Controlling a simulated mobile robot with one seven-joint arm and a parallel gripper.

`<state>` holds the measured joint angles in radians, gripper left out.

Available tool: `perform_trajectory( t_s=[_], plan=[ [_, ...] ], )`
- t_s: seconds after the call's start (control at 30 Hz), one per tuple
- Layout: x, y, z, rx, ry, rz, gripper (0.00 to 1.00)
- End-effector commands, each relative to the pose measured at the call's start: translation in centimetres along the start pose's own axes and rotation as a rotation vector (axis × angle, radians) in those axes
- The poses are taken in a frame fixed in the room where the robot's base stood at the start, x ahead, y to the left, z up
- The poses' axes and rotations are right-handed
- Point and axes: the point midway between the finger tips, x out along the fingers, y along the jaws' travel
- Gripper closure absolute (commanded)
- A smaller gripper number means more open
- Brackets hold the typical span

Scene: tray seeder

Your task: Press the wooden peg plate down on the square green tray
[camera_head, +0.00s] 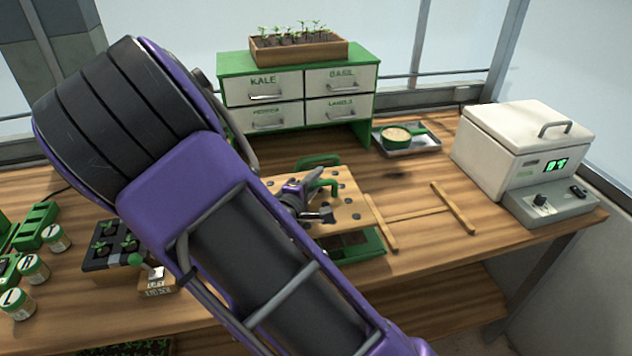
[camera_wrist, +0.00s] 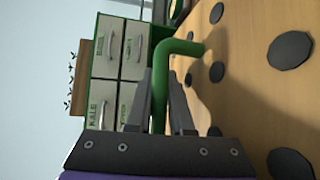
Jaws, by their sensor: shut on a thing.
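The wooden peg plate (camera_head: 352,213) is a light board with dark round spots, in the middle of the bench. It also fills the right of the wrist view (camera_wrist: 240,80). A bent green handle (camera_wrist: 185,47) rises from its top. My gripper (camera_wrist: 163,95) is shut on this handle, with one finger on each side. In the head view my gripper (camera_head: 318,190) is over the plate. The square green tray (camera_head: 372,249) shows below the plate's front edge, with dark filling. Most of the tray is hidden, and I cannot tell whether plate and tray touch.
A wooden frame (camera_head: 410,213) lies right of the tray, before a white box with a display (camera_head: 520,140). A drawer cabinet (camera_head: 300,95) with a seedling box stands behind. A grey tray with a green cup (camera_head: 397,138) is beside it. Jars (camera_head: 35,268) and a seedling block stand left.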

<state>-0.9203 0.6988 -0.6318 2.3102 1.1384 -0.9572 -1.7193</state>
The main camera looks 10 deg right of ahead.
Motion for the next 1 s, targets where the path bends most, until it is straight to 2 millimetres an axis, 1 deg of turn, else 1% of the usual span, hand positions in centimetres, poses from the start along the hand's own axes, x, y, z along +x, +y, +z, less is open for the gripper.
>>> perform_trajectory(
  t_s=[0.03,0.5,0.67,1.0],
  plan=[
    [-0.1,0.6,0.1,0.002,0.000,0.002,1.00],
    [-0.5,3.1,0.3,0.002,0.000,0.003,1.00],
    [-0.5,3.5,0.4,0.002,-0.001,0.002,1.00],
    [-0.5,3.6,0.4,0.001,0.002,0.002,1.00]
  ],
)
